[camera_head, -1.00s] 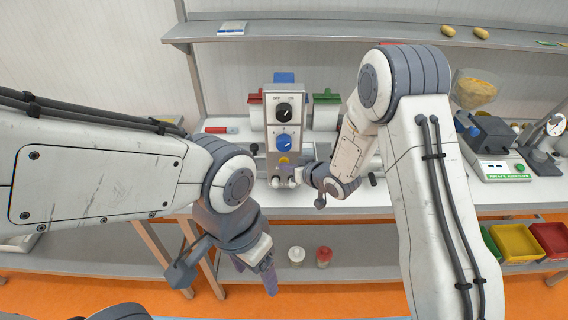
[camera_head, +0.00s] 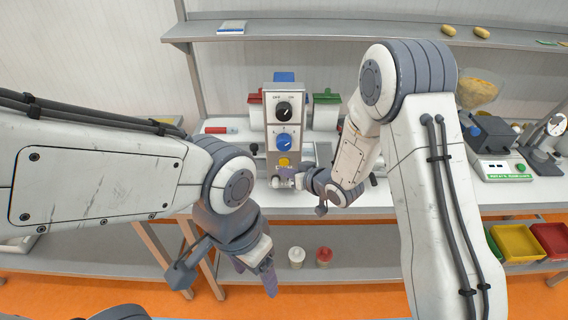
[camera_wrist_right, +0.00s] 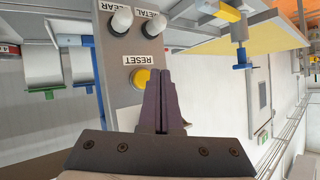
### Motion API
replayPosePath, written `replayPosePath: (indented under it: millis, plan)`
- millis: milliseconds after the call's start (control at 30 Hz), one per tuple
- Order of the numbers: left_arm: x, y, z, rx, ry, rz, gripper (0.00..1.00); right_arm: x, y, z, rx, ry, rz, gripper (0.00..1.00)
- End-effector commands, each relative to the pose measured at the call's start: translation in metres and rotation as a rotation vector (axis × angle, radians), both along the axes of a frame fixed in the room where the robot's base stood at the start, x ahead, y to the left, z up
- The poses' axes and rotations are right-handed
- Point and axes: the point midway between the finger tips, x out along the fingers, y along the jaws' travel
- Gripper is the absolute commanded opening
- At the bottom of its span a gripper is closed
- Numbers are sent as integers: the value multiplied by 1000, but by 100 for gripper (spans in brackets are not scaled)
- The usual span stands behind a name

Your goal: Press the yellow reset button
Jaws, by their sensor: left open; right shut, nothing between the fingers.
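In the right wrist view the button (camera_wrist_right: 140,77) is beside the RESET label, just left of my right fingertips. My right gripper (camera_head: 286,173) is shut and empty, its tips (camera_wrist_right: 162,72) close to the panel. I cannot tell whether they touch it. My left gripper (camera_head: 270,280) is open and empty, low in front of the bench.
Two white lamps (camera_wrist_right: 122,20) labelled METAL and CLEAR sit near the button. A green-and-white scale (camera_head: 500,165) stands on the bench at right. Yellow (camera_head: 515,242) and red bins are on the lower shelf. A white jar (camera_head: 296,257) and a red-capped jar (camera_head: 323,256) stand below.

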Motion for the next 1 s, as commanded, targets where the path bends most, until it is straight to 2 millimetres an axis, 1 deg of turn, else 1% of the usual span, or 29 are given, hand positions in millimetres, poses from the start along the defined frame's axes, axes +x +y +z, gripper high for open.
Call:
replayPosePath:
  millis: [300, 433, 567, 1000]
  plan:
    - [0, 0, -10, 0, 0, 0, 72, -32, 0, -1, 1, 0, 1, 0]
    - [0, 0, -12, 0, 0, 0, 72, -42, 0, -1, 0, -1, 1, 0]
    - [0, 0, -12, 0, 0, 0, 72, -44, 0, 0, 0, -2, 0, 0]
    - [0, 0, -12, 0, 0, 0, 72, -44, 0, 0, 0, -1, 0, 0]
